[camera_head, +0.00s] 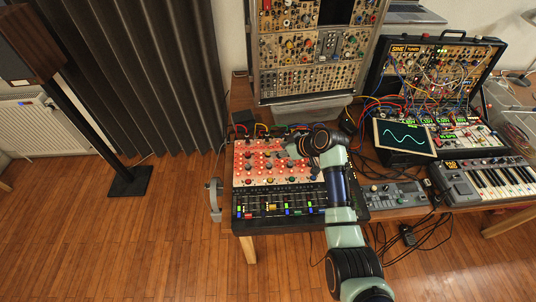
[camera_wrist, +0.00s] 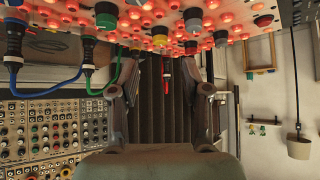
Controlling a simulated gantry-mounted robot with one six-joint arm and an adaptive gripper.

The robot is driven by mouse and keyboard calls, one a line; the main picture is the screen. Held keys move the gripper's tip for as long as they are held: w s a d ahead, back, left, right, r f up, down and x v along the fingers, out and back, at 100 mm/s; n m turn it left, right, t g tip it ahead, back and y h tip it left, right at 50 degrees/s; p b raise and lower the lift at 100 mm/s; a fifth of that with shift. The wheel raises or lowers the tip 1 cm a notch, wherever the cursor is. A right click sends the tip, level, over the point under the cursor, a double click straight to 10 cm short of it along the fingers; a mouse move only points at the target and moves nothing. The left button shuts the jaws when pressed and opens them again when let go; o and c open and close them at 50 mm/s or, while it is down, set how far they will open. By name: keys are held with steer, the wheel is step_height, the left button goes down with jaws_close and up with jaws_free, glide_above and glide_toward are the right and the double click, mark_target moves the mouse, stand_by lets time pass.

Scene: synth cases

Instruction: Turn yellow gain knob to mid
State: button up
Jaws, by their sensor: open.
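The mixing console stands on the wooden table, with a red-lit upper panel (camera_head: 262,163) full of knobs and a dark fader section (camera_head: 275,203) below. In the wrist view the panel (camera_wrist: 230,22) runs across the top, with its knobs pointing down in the picture. A yellow-capped knob (camera_wrist: 159,34) shows there near the middle, just above the gap between my fingers. I cannot tell its pointer angle. My gripper (camera_wrist: 168,72) is open, with a finger at each side and no knob held. In the head view my gripper (camera_head: 291,151) is low over the panel's right part, partly hidden by my wrist.
Grey and green-capped knobs (camera_wrist: 106,15) flank the yellow one. Cables (camera_wrist: 88,58) plug in at the left of the wrist view. A modular rack (camera_head: 312,50) stands behind the console. A waveform screen (camera_head: 404,136) and keyboard (camera_head: 490,180) are to the right.

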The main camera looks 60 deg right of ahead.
mark_target(268, 152)
steer(key=b+x, duration=0.2)
steer(key=x, duration=0.4)
steer(key=shift+f+b, duration=0.2)
steer(key=shift+b, duration=0.1)
steer(key=shift+w+d+f, duration=0.15)
steer(key=shift+w+f, duration=0.15)
steer(key=shift+w, duration=0.2)
jaws_close()
